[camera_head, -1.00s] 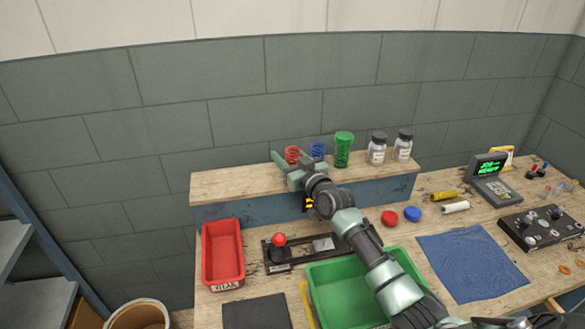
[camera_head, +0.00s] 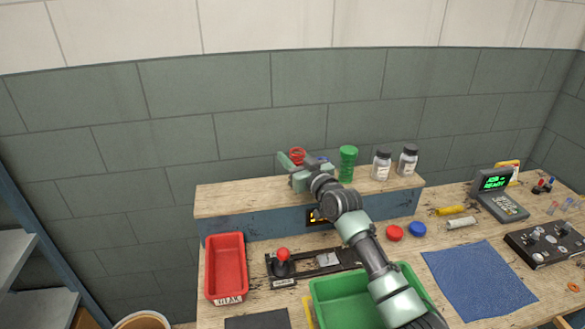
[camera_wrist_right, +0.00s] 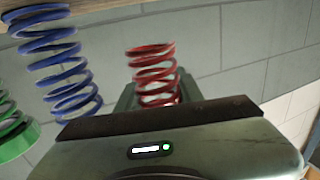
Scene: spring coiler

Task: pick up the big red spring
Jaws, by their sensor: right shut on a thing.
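The red spring (camera_head: 297,154) is between the fingers of my right gripper (camera_head: 294,163) above the left part of the raised shelf. In the right wrist view the red spring (camera_wrist_right: 154,75) stands just beyond the gripper body, with a finger behind it. My right gripper is shut on it. The blue spring (camera_wrist_right: 58,62) is beside it in the wrist view; in the head view it is mostly hidden behind my gripper. The green spring (camera_head: 348,164) stands on the shelf to the right. My left gripper is not in view.
Below are a red bin (camera_head: 225,268), a green bin (camera_head: 340,300), a red-knobbed lever (camera_head: 283,261) and a blue mat (camera_head: 478,280). A grey wall stands behind the shelf.

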